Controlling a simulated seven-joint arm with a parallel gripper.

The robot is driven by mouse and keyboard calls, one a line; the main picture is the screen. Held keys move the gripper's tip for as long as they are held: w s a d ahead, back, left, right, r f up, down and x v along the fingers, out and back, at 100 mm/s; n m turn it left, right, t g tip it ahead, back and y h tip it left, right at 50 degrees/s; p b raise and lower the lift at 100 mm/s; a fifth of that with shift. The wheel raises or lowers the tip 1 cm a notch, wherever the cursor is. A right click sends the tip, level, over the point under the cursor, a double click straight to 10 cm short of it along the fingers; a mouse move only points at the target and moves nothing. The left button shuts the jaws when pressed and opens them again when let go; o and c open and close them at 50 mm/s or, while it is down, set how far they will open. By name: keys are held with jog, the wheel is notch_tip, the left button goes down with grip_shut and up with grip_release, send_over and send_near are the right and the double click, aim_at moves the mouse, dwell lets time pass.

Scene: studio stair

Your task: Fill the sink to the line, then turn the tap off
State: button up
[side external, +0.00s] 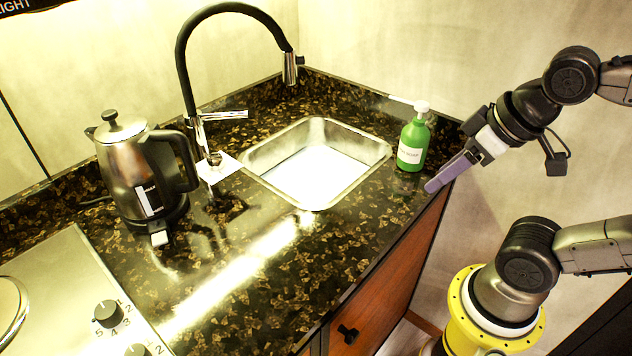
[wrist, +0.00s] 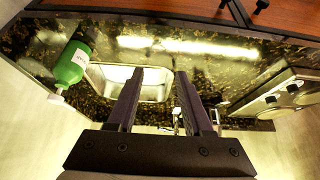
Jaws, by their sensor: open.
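The steel sink (side external: 353,178) is set in the dark speckled counter, and its rim also shows in the wrist view (wrist: 152,92). Its floor is bright whitish; I cannot tell the water level, and no fill line can be made out. The tap (side external: 184,75) has a black arched neck and a chrome spout that hangs near the sink's back corner. No stream shows below it. Its chrome lever (side external: 225,115) sticks out to the right from the base. My gripper (side external: 432,186) is open and empty at the counter's right edge, beside the soap bottle and away from the tap; its fingers show in the wrist view (wrist: 160,72).
A green soap bottle (side external: 413,145) with a white pump stands right of the sink, close to my gripper; it also shows in the wrist view (wrist: 73,62). A steel kettle (side external: 130,175) stands left of the tap. A hob (side external: 75,290) is at front left. The front counter is clear.

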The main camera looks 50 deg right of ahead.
jog(key=w+d+r+t+h, duration=0.1)
jog(key=w+d, duration=0.2)
jog(key=w, duration=0.4)
jog(key=w+d+r+t+h, duration=0.1)
jog(key=w+d+r, duration=0.1)
jog(key=w, duration=0.4)
jog(key=n+t+y, duration=0.4)
jog(key=n+y, duration=0.7)
jog(key=y, duration=0.4)
send_near(203, 117)
jog(key=x, duration=0.6)
jog(key=shift+w+f, duration=0.35)
jog(key=shift+w, duration=0.1)
jog(key=shift+c, duration=0.3)
grip_shut()
